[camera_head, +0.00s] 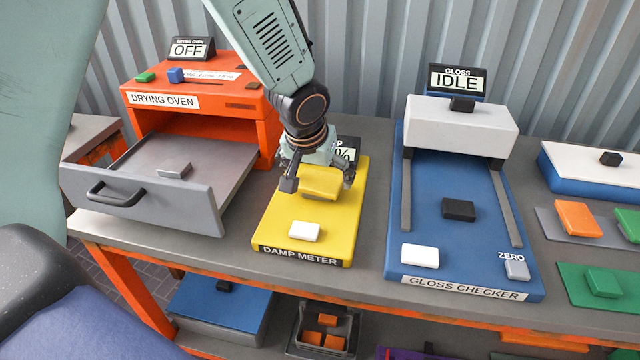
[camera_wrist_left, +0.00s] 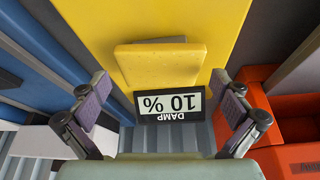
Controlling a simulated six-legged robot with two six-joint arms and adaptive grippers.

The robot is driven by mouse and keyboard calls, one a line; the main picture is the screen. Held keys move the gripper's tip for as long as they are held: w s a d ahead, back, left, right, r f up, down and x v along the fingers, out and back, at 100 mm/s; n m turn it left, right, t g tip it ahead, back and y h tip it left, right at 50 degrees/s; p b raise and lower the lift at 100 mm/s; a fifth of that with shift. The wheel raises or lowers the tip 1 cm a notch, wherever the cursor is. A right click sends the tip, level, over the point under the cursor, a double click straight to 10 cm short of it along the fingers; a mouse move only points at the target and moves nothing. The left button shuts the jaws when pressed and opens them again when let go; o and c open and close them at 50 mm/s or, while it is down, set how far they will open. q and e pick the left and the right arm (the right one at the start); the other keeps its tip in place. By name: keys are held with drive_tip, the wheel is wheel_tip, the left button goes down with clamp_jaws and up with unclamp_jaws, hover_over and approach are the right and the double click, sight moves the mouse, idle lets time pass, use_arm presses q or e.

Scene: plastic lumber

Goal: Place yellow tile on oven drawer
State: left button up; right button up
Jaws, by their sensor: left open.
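The yellow tile (camera_head: 321,183) lies on the yellow damp meter (camera_head: 275,228), near its display; it also shows in the left wrist view (camera_wrist_left: 158,66). My left gripper (camera_head: 318,178) is over the meter's far part, its fingers spread on either side of the tile. In the left wrist view my left gripper (camera_wrist_left: 162,112) is open and empty, with the tile ahead of its fingertips. The grey oven drawer (camera_head: 205,152) is pulled out from the orange drying oven (camera_head: 220,103). A small grey block (camera_head: 174,170) sits in the drawer. My right gripper is not in view.
The damp display (camera_wrist_left: 170,104) reads 10 %. The oven sign (camera_head: 192,49) reads OFF. The blue gloss checker (camera_head: 440,235) stands right of the meter, its sign reading IDLE. Orange and green tiles lie farther right. The drawer front with its handle (camera_head: 115,192) juts toward the table's front edge.

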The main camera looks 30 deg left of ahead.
use_arm(q)
drive_tip(key=shift+c, duration=0.2)
drive_tip(key=shift+r, duration=0.1)
drive_tip(key=c, duration=1.1)
